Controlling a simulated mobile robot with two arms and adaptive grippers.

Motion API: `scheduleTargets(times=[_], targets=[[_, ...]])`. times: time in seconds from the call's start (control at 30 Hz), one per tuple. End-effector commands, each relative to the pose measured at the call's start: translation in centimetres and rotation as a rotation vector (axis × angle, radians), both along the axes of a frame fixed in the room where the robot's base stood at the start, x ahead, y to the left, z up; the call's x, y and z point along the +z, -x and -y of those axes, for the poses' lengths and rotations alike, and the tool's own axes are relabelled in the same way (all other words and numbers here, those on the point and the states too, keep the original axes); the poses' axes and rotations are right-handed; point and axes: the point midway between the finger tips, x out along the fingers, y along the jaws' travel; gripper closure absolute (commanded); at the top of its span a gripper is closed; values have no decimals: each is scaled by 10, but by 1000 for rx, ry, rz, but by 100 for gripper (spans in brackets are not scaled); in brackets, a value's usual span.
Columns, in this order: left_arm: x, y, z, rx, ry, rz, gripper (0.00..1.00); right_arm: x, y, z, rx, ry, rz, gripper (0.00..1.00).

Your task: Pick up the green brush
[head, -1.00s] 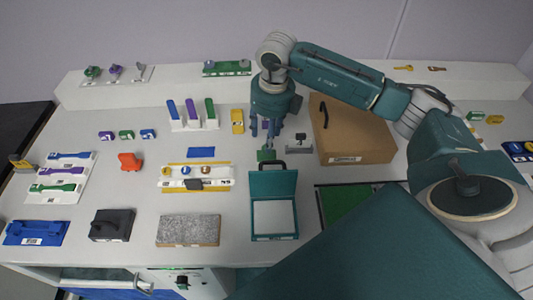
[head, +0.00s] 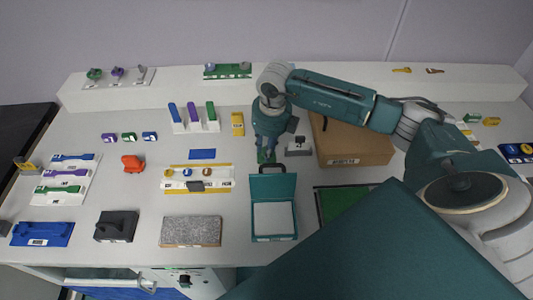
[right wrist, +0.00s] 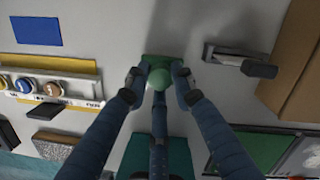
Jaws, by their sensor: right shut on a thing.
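The green brush (right wrist: 160,63), a flat green block with a round knob, stands on the table in the right wrist view. In the head view the green brush (head: 262,157) shows as a small green patch, mostly hidden by my right gripper (head: 267,147). In the right wrist view my right gripper (right wrist: 158,84) has its fingers closed around the knob from both sides, with a third finger below. I cannot see a gap between block and table. My left gripper is not in view.
A teal open case (head: 274,187) stands just in front of the brush. A grey metal block with a dark handle (head: 298,146) is close at its right, beside a cardboard box (head: 350,143). A blue pad (head: 202,154) and a tray of knobs (head: 199,172) lie to the left.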

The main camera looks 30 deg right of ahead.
Motion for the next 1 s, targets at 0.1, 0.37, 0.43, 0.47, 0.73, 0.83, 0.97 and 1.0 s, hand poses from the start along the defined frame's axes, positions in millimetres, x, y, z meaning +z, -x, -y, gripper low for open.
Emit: scheduleTargets(times=[0.1, 0.37, 0.43, 0.47, 0.73, 0.83, 0.97, 1.0], targets=[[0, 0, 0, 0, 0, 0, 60, 1, 0, 0, 0, 0, 1, 100], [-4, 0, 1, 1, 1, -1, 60, 11, -2, 0, 0, 0, 4, 100], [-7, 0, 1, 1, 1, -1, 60, 19, -2, 0, -1, 0, 5, 100], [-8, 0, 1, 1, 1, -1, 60, 24, -2, 0, 0, 0, 7, 100], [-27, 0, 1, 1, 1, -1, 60, 92, -2, 0, 0, 0, 10, 100], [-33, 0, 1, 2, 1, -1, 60, 122, -3, 0, 1, -1, 11, 100], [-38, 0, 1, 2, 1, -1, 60, 156, -2, 0, 0, -1, 8, 100], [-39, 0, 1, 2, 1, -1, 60, 164, -2, 0, 0, 0, 7, 100]])
